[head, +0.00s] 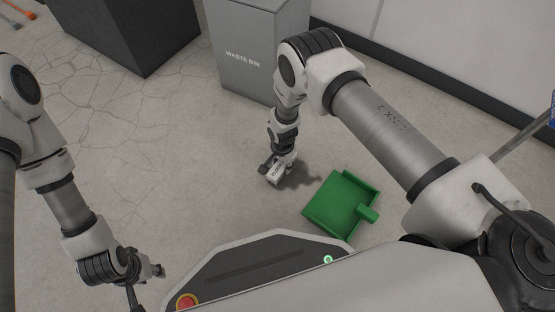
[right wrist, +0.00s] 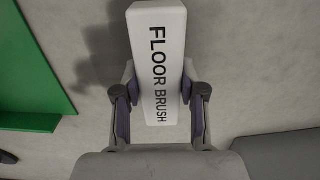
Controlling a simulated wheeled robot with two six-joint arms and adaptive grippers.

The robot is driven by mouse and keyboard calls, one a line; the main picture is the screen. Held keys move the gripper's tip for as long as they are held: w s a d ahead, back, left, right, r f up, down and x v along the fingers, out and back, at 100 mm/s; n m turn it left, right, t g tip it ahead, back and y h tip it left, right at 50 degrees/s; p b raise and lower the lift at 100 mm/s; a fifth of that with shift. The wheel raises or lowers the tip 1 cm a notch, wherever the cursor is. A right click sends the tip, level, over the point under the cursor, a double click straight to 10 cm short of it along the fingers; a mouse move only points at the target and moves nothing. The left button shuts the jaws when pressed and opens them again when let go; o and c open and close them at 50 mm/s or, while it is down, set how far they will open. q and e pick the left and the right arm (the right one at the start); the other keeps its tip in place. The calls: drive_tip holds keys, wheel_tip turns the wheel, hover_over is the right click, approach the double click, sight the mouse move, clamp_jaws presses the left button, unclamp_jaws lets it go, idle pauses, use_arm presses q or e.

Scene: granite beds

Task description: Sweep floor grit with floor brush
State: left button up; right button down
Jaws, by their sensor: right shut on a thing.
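My right gripper (head: 278,168) is low over the floor, left of the green dustpan (head: 338,205). In the right wrist view the gripper (right wrist: 160,108) is shut on the white floor brush (right wrist: 158,60), with a dark finger on each side of its lettered handle. The brush also shows in the head view (head: 275,176). Its bristles are hidden, so I cannot tell whether they touch the floor. The dustpan shows at the left of the wrist view (right wrist: 38,75). I cannot make out grit clearly. My left gripper (head: 148,284) is open and empty, at the lower left.
A grey waste bin (head: 243,55) stands behind the right gripper. A dark block (head: 125,30) stands at the upper left. A white wall with a dark base strip (head: 405,68) runs along the upper right. The cracked floor (head: 170,160) between my arms is clear.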

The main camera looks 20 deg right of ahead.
drive_tip(key=shift+s+d, duration=0.15)
drive_tip(key=shift+s, duration=0.1)
drive_tip(key=shift+w+a+f+b, duration=0.2)
drive_tip(key=shift+w+a+b, duration=0.25)
drive_tip(key=shift+w+b, duration=0.25)
drive_tip(key=shift+w+a+r, duration=0.15)
drive_tip(key=shift+w+a, duration=0.15)
drive_tip(key=shift+r, duration=0.1)
